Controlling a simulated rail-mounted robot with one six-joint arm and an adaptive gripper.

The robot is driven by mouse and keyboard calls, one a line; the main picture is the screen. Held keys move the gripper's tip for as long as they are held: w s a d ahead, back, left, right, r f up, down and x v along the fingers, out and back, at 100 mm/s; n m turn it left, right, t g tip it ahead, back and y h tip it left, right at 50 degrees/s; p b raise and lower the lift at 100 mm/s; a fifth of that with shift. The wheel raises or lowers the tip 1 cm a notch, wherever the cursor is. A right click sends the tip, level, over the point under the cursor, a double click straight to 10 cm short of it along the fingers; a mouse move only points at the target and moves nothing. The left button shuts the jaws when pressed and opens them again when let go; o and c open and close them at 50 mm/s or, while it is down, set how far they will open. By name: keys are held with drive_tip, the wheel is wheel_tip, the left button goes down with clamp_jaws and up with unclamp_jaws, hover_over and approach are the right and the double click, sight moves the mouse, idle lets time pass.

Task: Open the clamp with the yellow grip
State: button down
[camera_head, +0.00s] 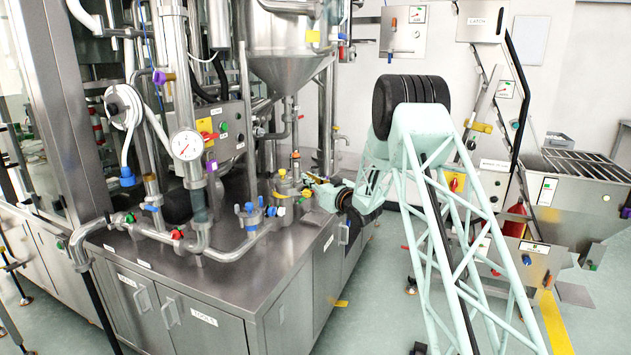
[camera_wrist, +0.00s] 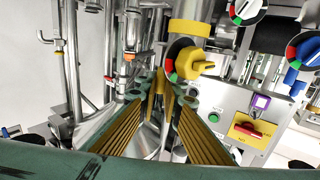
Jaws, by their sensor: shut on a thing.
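In the wrist view, the two ribbed fingers of my gripper (camera_wrist: 163,98) come in from below and converge on a narrow yellow grip (camera_wrist: 160,82). The gripper is shut on this grip, which seems to belong to a clamp on the pipework. The fingers hide most of the clamp, so I cannot tell whether it is open. In the head view, my gripper (camera_head: 314,182) reaches left from the end of the pale green arm to the yellow-banded fitting (camera_head: 284,188) on the steel cabinet top. The grip itself is too small to make out there.
A yellow knob (camera_wrist: 196,64) on a red-green dial sits just above the fingertips. A panel with a red switch (camera_wrist: 249,130) is to the right. A blue-handled valve (camera_head: 249,209) and a pressure gauge (camera_head: 186,142) stand left of my gripper. Pipes crowd the cabinet top.

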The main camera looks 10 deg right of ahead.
idle(0.4)
drive_tip(key=c, duration=2.8)
unclamp_jaws()
drive_tip(key=shift+s, duration=0.15)
drive_tip(key=shift+v, duration=5.85)
drive_tip(key=shift+r, duration=0.15)
